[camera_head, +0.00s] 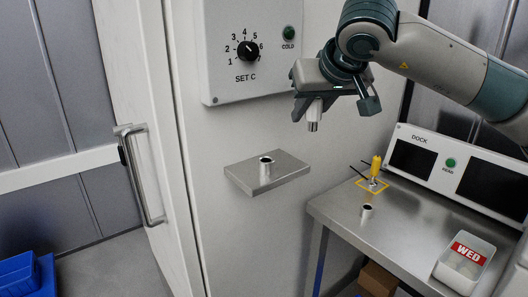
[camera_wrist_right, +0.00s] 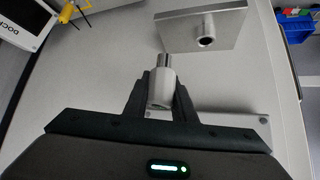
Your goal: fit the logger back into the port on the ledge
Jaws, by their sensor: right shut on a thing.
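My right gripper (camera_head: 315,101) is shut on the logger (camera_head: 314,118), a small pale cylinder with a narrower metal tip pointing down. In the right wrist view the logger (camera_wrist_right: 161,88) sits between the two dark fingers. The ledge (camera_head: 285,178) is a flat metal plate on the white cabinet front. Its port (camera_head: 266,160) is a short upright metal tube with a dark opening. The logger hangs above and to the right of the port in the head view, clear of it. The port (camera_wrist_right: 205,38) also shows in the wrist view, beyond the tip. My left gripper is out of view.
A control box (camera_head: 252,50) with a dial is above the ledge. At right, a metal table (camera_head: 400,228) bears a short tube (camera_head: 367,211), a yellow item (camera_head: 375,167), a DOCK panel (camera_head: 440,165) and a WED tray (camera_head: 450,275). A door handle (camera_head: 140,175) stands at left.

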